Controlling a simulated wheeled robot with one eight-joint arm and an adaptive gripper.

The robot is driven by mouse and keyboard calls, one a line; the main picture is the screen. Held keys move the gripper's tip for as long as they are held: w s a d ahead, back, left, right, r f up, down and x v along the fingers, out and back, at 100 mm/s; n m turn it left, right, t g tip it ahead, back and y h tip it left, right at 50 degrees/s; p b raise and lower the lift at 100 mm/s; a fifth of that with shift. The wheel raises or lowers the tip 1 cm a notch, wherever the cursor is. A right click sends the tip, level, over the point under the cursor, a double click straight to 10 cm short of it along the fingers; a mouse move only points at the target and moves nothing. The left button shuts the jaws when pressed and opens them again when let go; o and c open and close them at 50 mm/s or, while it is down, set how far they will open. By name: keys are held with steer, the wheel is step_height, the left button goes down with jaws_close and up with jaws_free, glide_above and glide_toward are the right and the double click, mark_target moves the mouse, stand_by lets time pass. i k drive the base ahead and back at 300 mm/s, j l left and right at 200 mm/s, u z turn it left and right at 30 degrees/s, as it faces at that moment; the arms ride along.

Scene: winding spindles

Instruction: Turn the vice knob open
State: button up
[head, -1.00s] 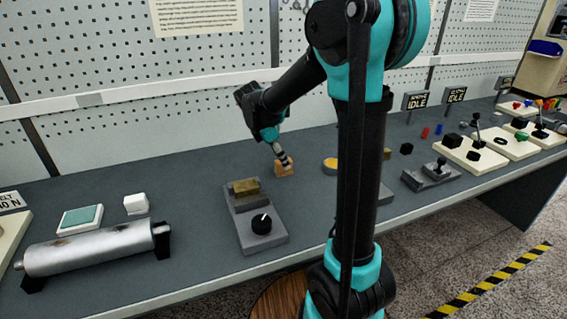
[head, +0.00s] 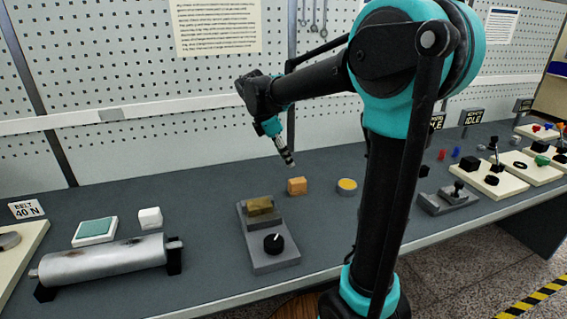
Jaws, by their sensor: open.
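The vice (head: 258,224) is a grey block on the bench, with a brassy piece (head: 260,206) between its jaws. Its black round knob (head: 273,243) sits on the near end and has a white pointer line. My gripper (head: 289,162) points down and to the right in the air, above and behind the vice. It holds nothing that I can see and is apart from the knob. Its fingers are too small to make out well.
An orange block (head: 297,186) and a yellow-topped round dish (head: 347,187) stand right of the vice. A metal roller (head: 103,261), a green pad (head: 95,230) and a white block (head: 150,217) lie to the left. A pegboard wall (head: 120,70) rises behind the bench.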

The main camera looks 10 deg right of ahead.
mark_target(274, 243)
steer(key=k+u, duration=0.4)
steer(key=k, duration=0.5)
